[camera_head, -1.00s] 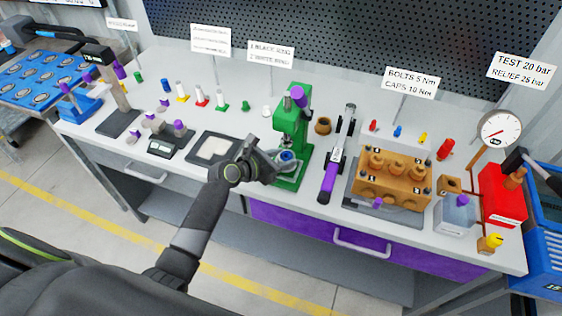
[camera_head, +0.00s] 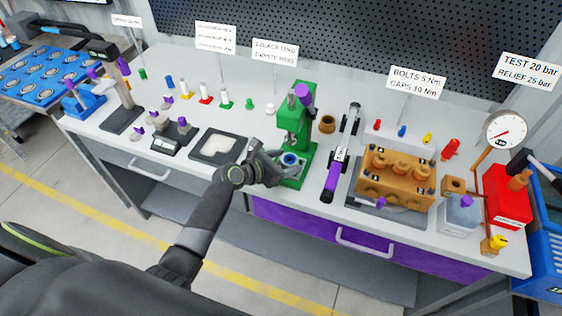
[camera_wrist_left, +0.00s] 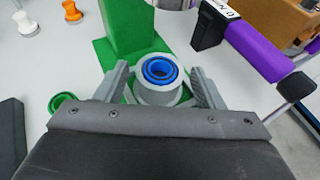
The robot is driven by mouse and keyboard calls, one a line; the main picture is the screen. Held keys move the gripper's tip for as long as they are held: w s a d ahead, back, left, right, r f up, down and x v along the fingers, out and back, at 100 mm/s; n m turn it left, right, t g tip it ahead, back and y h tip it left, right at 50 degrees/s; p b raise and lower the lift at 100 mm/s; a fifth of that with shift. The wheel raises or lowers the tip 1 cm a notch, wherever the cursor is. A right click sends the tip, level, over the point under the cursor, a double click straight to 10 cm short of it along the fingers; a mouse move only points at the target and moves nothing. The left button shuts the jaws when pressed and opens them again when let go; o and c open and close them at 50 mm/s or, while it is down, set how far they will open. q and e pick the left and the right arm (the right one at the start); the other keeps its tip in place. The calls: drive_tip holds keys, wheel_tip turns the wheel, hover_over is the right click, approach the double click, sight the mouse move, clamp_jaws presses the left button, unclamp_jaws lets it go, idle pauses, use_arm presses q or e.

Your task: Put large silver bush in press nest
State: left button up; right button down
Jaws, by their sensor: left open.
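The green arbor press (camera_head: 293,128) stands on the bench, with its base also in the wrist view (camera_wrist_left: 124,35). A silver-grey round bush (camera_wrist_left: 158,92) with blue rings inside stands upright on the press base, in the nest position. Its blue top (camera_head: 290,159) shows in the head view. My left gripper (camera_wrist_left: 160,88) is open, with one finger on each side of the bush. I see small gaps between the fingers and the bush. The nest under the bush is mostly hidden. My right gripper is not in view.
A purple-handled torque wrench (camera_head: 330,182) lies right of the press. The brown pump block (camera_head: 397,178) is further right. A dark tray (camera_head: 218,146) lies left of my gripper. A brown cup (camera_head: 327,124) stands behind. Several small coloured parts stand along the back.

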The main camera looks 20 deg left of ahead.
use_arm(q)
drive_tip(key=v, duration=1.2)
drive_tip(key=shift+r, duration=0.1)
